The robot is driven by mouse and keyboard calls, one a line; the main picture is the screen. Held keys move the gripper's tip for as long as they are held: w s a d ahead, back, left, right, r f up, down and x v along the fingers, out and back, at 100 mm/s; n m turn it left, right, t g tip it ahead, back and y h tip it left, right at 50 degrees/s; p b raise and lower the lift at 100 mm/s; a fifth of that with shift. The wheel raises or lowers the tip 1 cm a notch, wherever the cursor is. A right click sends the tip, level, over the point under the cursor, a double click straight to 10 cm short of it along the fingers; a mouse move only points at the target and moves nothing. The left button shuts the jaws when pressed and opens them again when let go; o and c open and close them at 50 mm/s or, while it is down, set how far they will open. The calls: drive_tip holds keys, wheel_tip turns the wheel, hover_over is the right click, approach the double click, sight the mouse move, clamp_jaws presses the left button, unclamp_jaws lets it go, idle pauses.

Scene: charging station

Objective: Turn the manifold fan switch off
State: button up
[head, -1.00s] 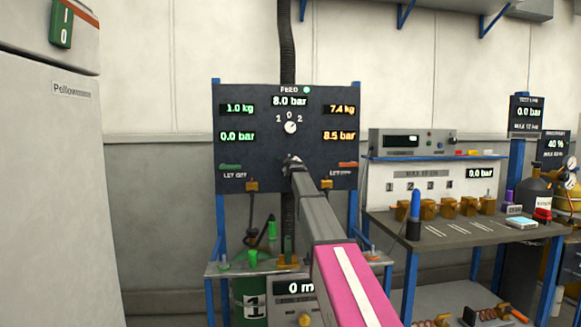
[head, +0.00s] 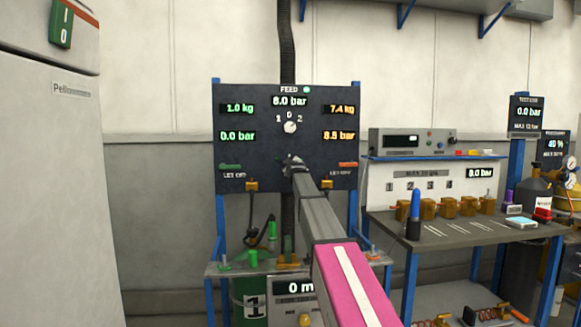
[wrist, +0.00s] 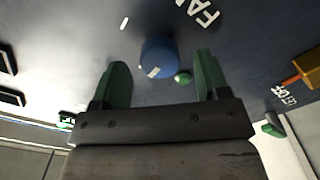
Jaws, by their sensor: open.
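In the wrist view a round blue knob (wrist: 158,56) with a white mark sits on a dark panel, near partly cut-off white lettering that starts "FA" (wrist: 198,12). A small green lamp (wrist: 183,77) is right beside it. My gripper (wrist: 160,68) is open, with its two green fingers apart, one on each side of the knob in the picture. Nothing is between them that I can see them gripping; whether they touch the knob I cannot tell. In the head view my gripper (head: 292,163) is at the lower middle of the dark panel (head: 235,182) and hides the blue knob.
Higher on the panel is a white selector dial (head: 290,127) marked 1, 0, 2. A green lever (head: 230,167) and an orange lever (head: 347,165) flank my gripper. A workbench (head: 460,232) stands at right, a tall grey cabinet (head: 50,200) at left.

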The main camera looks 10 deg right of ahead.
drive_tip(key=s, duration=0.8)
drive_tip(key=shift+s, duration=0.25)
